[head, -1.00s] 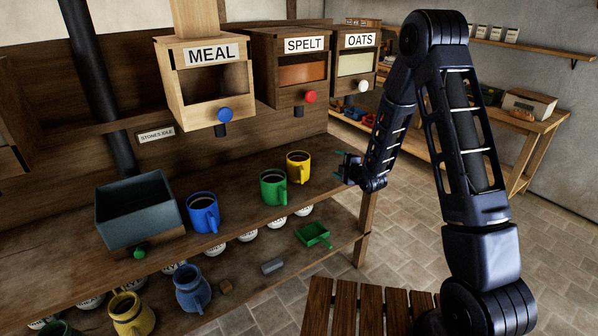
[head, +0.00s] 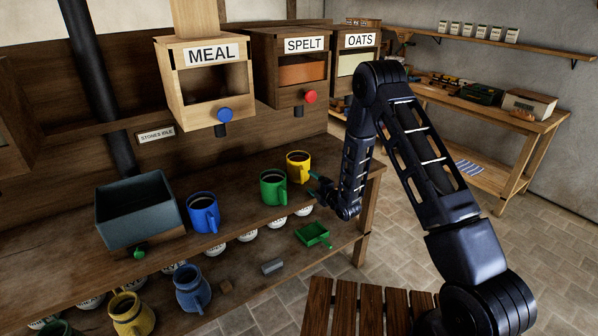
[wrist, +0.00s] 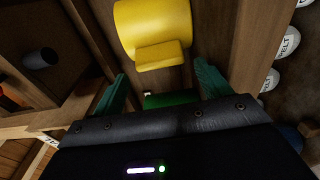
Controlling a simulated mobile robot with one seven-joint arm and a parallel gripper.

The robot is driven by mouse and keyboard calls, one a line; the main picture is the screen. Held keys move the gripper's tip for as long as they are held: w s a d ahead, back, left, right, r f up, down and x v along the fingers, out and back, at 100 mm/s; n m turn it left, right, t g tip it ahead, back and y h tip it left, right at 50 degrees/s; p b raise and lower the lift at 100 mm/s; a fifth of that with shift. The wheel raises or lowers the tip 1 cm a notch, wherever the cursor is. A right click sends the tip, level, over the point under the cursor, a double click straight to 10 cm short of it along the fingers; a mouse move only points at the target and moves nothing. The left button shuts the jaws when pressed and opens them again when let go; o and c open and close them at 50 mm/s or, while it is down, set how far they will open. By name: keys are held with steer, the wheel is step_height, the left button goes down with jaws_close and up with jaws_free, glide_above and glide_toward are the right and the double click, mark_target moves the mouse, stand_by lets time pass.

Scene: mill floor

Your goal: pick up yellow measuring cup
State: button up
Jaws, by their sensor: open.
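The yellow measuring cup (head: 298,166) stands upright on the upper shelf, at the right end of a row of cups. Its handle faces toward the front. In the wrist view the yellow cup (wrist: 152,24) fills the top middle, with its handle (wrist: 160,55) toward me. My gripper (head: 319,188) is just right of and in front of the cup, at about shelf height. Its green fingers are open and empty in the wrist view (wrist: 158,88), one on each side of the handle's line, short of the cup.
A green cup (head: 272,187) stands close left of the yellow cup, and a blue cup (head: 203,212) further left. A grey bin (head: 137,212) is beyond that. Feed boxes hang above. The lower shelf holds a green scoop (head: 313,235) and several jugs.

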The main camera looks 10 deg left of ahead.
steer(key=shift+x, duration=3.05)
steer(key=shift+r, duration=0.15)
steer(key=c, duration=1.2)
steer(key=shift+o, duration=0.2)
steer(key=shift+r, duration=0.1)
step_height(320, 180, up, 20)
